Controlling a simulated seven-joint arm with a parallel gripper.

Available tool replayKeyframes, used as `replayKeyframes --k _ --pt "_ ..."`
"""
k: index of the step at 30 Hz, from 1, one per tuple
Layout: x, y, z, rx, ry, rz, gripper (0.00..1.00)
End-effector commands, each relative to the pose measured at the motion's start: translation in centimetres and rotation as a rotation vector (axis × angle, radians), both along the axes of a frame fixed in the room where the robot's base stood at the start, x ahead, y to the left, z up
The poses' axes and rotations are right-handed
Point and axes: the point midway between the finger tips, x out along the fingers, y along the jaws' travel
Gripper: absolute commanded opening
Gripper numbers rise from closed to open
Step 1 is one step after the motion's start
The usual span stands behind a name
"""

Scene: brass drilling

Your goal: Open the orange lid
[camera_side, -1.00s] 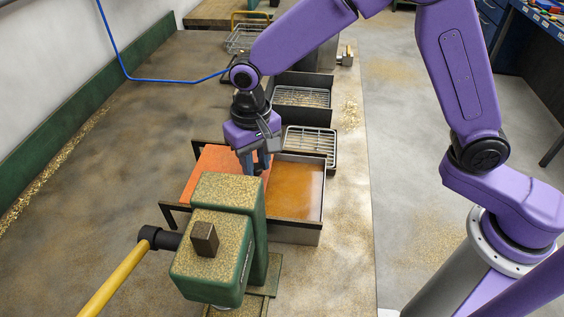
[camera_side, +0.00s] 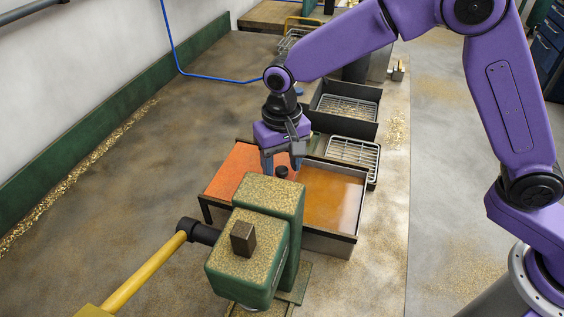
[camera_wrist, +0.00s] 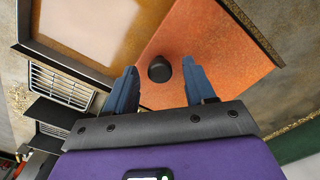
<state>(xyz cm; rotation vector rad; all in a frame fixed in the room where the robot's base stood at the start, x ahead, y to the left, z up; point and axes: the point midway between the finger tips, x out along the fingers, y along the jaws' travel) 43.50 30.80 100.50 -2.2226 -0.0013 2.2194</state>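The orange lid (camera_side: 235,165) is a flat panel with a black knob (camera_side: 282,172). It lies over the left part of the tank (camera_side: 335,245), and amber liquid (camera_side: 335,200) shows uncovered on the right. The wrist view also shows the lid (camera_wrist: 210,45) and its knob (camera_wrist: 159,69). My gripper (camera_side: 282,162) is open and empty, pointing down above the knob. In the wrist view its blue fingertips (camera_wrist: 160,70) lie on either side of the knob, apart from it. The green machine hides the lid's near right part.
A green machine (camera_side: 250,265) with a yellow handle (camera_side: 145,270) stands close in front of the tank. Behind the tank are a wire rack (camera_side: 353,152) and a dark open bin (camera_side: 350,105). The bench left of the lid is clear.

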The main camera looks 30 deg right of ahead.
Motion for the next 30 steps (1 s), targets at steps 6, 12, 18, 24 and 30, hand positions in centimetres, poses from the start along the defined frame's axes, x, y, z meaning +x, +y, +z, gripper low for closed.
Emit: replayKeyframes --k 6,12,18,24,30 --pt "0.0 0.0 0.5 0.0 0.0 0.0 0.54" --pt "0.0 0.0 3.3 0.003 -0.003 0.0 0.54" --pt "0.0 0.1 7.6 0.003 -0.004 0.0 0.54" --pt "0.0 0.1 11.8 0.004 -0.004 0.001 0.54" --pt "0.0 0.1 15.3 0.002 -0.003 0.001 0.54"
